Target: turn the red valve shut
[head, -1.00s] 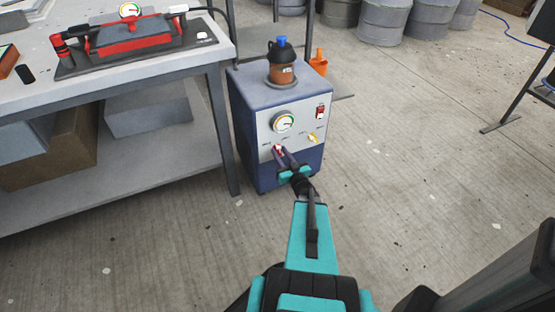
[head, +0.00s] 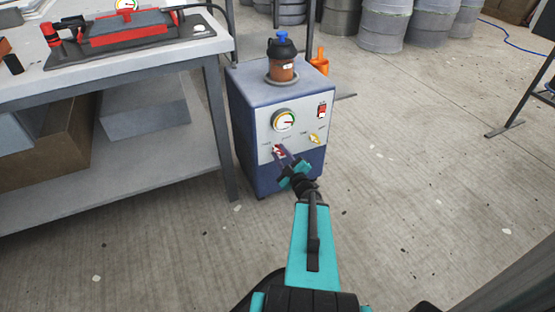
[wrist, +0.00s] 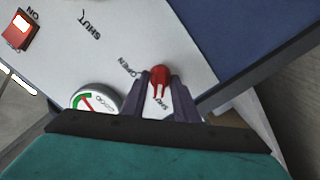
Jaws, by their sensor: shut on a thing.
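The red valve (head: 276,150) sits low on the pale front panel of a blue cabinet (head: 256,165). In the wrist view the red valve (wrist: 159,78) is a small lever between my two dark fingers, with the labels OPEN and SHUT beside it. My gripper (head: 282,153) is at the panel, shut on the red valve, and its fingers hide part of it. In the wrist view my gripper (wrist: 162,88) has one finger on each side of the lever. Its exact angle against the labels is hard to tell.
A yellow valve (head: 314,138) is close on the right of the red one. A round gauge (head: 284,121) and a red switch (head: 322,110) are above. A dark-lidded pot (head: 282,65) stands on the cabinet. A workbench (head: 110,88) is close on the left. The floor at right is clear.

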